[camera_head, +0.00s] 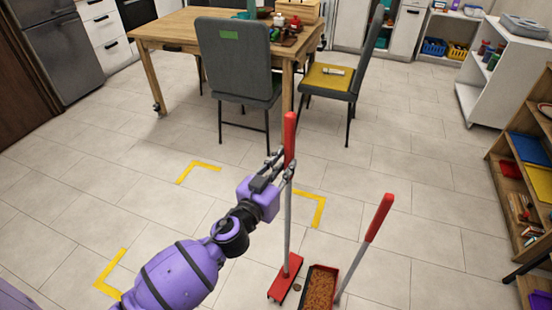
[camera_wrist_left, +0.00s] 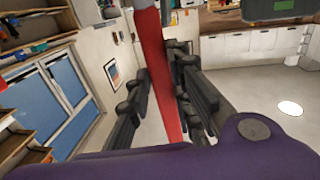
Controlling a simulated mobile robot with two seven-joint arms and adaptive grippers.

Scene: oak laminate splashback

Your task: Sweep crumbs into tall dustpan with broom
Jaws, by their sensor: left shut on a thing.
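The broom has a red grip (camera_head: 290,138), a grey pole and a red head (camera_head: 285,278) low on the tiled floor. My left gripper (camera_head: 279,172) is shut on the broom near the lower end of its grip, and the broom stands nearly upright. In the left wrist view the red grip (camera_wrist_left: 162,80) runs between the fingers. The tall dustpan (camera_head: 334,272), with a red-topped handle leaning right, stands just right of the broom head. Brown grainy material (camera_head: 319,290) fills its pan. A small dark round spot (camera_head: 297,287) lies between head and pan. My right gripper is out of view.
Yellow corner marks (camera_head: 318,208) lie on the floor around my left arm. A wooden table (camera_head: 170,32) with a grey chair (camera_head: 238,62) and a yellow-seated chair (camera_head: 330,78) stands behind. A wooden shelf (camera_head: 503,185) is at the right. Floor between dustpan and shelf is clear.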

